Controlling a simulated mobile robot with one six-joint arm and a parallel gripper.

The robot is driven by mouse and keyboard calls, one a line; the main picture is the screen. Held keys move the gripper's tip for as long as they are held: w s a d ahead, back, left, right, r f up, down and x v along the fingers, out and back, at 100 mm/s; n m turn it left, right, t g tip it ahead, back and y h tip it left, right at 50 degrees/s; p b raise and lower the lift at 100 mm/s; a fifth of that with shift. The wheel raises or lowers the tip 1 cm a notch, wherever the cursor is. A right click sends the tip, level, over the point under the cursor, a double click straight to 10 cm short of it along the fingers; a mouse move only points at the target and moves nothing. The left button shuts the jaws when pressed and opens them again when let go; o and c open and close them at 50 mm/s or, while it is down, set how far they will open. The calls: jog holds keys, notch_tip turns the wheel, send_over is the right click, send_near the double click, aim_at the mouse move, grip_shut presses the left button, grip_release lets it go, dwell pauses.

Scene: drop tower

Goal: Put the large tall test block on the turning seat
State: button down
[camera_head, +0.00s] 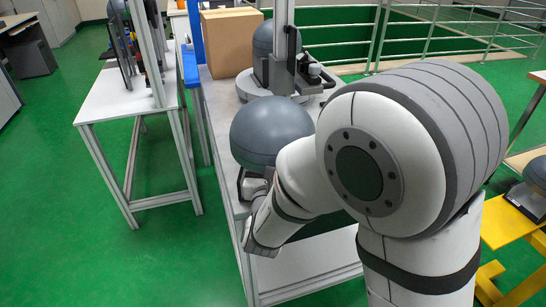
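A large dark grey dome-shaped block (270,130) is at the near end of the grey table; I cannot tell whether it is the large tall test block. My gripper (251,184) is just below its lower front edge, at the table's left edge. My wrist and arm hide most of the fingers, so I cannot tell whether they are closed on the block. Behind it, a second dark grey rounded block (264,42) stands in an upright grey fixture (286,72) above a pale round base (248,87), which may be the turning seat.
A cardboard box (229,42) stands at the back of the table. A white side table (115,98) with upright posts is at the left. Another grey rounded block (530,198) is on a yellow stand (505,226) at the right. Open green floor lies left.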

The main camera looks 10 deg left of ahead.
jog(key=shift+r, duration=0.15)
jog(key=c, duration=1.9)
grip_release()
jog(key=shift+f, duration=0.2)
jog(key=o, duration=0.4)
jog(key=shift+o, duration=0.2)
jog(key=shift+r, duration=0.1)
